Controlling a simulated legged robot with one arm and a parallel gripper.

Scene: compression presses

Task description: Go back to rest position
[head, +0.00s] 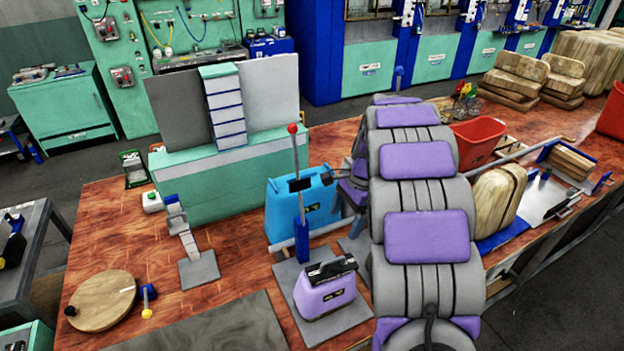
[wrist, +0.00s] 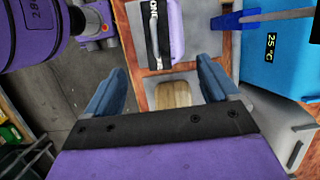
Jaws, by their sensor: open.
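My gripper (wrist: 162,85) is open in the wrist view, with its two blue fingers wide apart and nothing between them touching either one. In the head view, my grey and purple arm fills the centre right, and part of my gripper (head: 345,185) shows at its left edge, beside the blue jug (head: 290,205). The rest of the gripper is hidden by the arm. The blue jug also shows at the right of the wrist view (wrist: 275,60). A purple canister (head: 322,295) with a black top stands on a grey plate, apart from my gripper.
A lever press with a red knob (head: 292,129) stands close in front of the blue jug. A green machine (head: 215,185) stands behind on the wooden table (head: 125,230). A red bin (head: 478,140) and wooden blocks (head: 495,195) are right of my arm. A round wooden board (head: 103,298) lies front left.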

